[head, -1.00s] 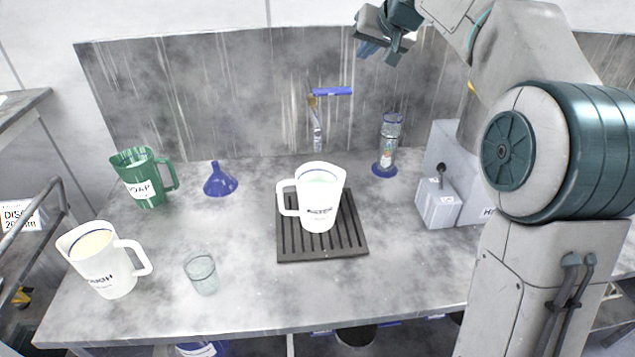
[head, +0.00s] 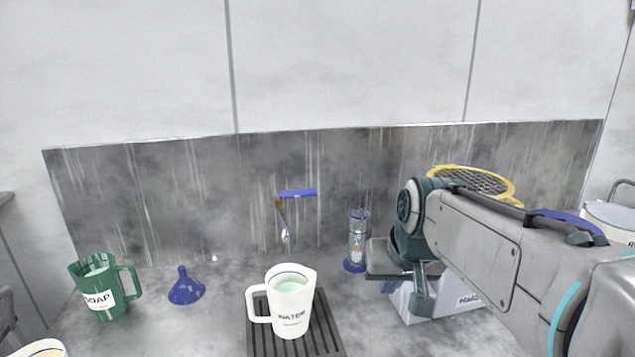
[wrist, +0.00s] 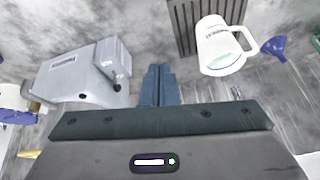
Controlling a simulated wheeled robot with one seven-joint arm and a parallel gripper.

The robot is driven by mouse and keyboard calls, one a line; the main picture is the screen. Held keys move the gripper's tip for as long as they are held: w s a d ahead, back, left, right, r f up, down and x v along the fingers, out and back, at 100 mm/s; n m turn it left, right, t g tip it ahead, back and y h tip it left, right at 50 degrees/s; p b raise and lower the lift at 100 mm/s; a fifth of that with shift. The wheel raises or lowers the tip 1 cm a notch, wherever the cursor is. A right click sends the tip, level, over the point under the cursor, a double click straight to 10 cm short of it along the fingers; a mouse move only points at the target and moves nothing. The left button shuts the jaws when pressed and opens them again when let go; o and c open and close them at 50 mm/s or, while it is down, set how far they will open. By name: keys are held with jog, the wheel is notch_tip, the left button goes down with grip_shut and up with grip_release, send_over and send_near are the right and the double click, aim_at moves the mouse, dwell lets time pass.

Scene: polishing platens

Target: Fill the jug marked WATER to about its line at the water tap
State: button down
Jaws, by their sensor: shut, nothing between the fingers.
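The white jug marked WATER (head: 287,318) stands upright on the dark slatted drain grate (head: 325,335), handle to the left. Pale greenish liquid shows inside it, below a blue line near the rim. The jug also shows in the wrist view (wrist: 220,50). The tap, with its blue lever (head: 298,193), is on the back panel behind and above the jug. A pale streak hangs below its spout; I cannot tell whether it is running water. My gripper (head: 420,300) is right of the jug, in front of the grey box, apart from both. Its fingers (wrist: 160,75) are together and empty.
A green SOAP jug (head: 98,290) and a blue funnel (head: 186,287) stand at left. A clear cylinder with a blue base (head: 357,245) stands between the tap and my arm. A grey box (wrist: 85,72) is beside my gripper. A yellow-rimmed mesh (head: 480,183) is behind my arm.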

jog(key=s+d+f+g+h, duration=0.1)
jog(key=s+d+f, duration=0.2)
jog(key=s+f, duration=0.6)
jog(key=s, duration=0.4)
jog(key=shift+s+d+f+g, duration=0.2)
jog(key=shift+d+g, duration=0.15)
jog(key=shift+g, duration=0.05)
